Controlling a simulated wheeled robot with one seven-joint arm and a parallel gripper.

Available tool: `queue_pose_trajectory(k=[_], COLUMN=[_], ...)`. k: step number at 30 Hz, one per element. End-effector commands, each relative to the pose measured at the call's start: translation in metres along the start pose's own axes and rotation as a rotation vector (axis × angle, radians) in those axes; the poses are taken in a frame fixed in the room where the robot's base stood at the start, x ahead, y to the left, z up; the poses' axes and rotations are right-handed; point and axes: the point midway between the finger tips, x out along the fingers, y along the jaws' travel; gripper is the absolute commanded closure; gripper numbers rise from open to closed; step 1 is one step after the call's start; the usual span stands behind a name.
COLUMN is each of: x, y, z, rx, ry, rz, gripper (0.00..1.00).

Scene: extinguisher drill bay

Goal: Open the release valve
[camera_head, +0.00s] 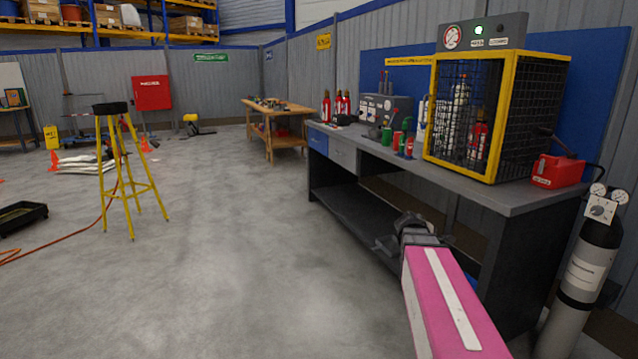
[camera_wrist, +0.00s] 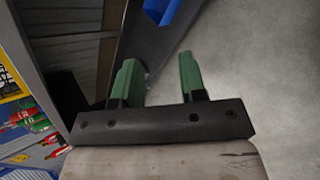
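No part is clearly marked as the release valve. A red hand pump (camera_head: 557,171) with a dark lever stands at the bench's right end; any small valve on it is too small to make out. A gas cylinder (camera_head: 580,280) with two gauges and a regulator knob (camera_head: 600,210) stands right of the bench. My gripper (camera_head: 392,234) is in front of the bench, below its top, apart from both. In the wrist view its two green fingers (camera_wrist: 160,76) are spread with nothing between them.
A yellow-framed mesh cage (camera_head: 490,115) with cylinders inside stands on the grey workbench (camera_head: 440,180), left of the pump. Red and green canisters stand further along. A yellow stool (camera_head: 130,170) and a black tray (camera_head: 22,216) stand left. The middle floor is clear.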

Motion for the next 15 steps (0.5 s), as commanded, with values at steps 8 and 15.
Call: queue_pose_trajectory(k=[8,15], x=[-0.038,-0.079], y=[-0.163,-0.249], z=[-0.078,-0.114], rx=[0.569,0.883], ry=[0.155,0.105], rz=[-0.475,-0.816], gripper=[0.62,0.62])
